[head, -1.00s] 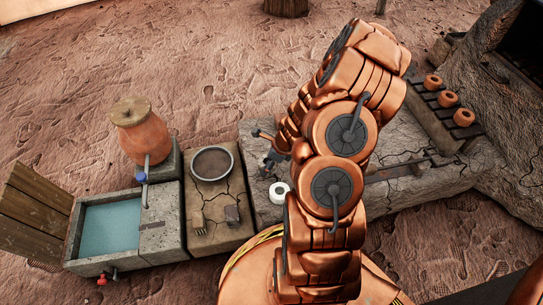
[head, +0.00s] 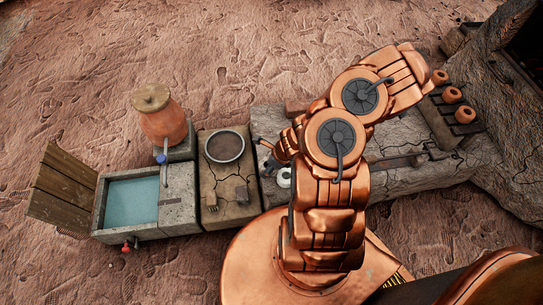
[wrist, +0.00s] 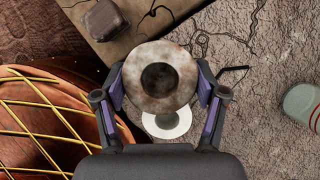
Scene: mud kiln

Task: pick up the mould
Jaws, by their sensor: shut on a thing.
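The mould (wrist: 139,64) is a round, mottled beige piece with a dark round hollow in its middle. In the wrist view it sits between the two fingers of my gripper (wrist: 161,78), which are shut on its sides. A white disc (wrist: 168,127) shows beyond the mould's lower edge and is partly hidden by it. In the head view a white round piece (head: 284,177) lies on the stone slab beside my arm. My arm hides much of the slab there, and I cannot make out the held mould in that view.
The stone slab (head: 410,178) runs right to a rack with several clay pots (head: 451,95). Left are a worktable (head: 215,183) with a round sieve (head: 225,147), a water trough (head: 132,202) and a lidded clay jar (head: 163,124). A striped cup (wrist: 303,108) stands at right in the wrist view.

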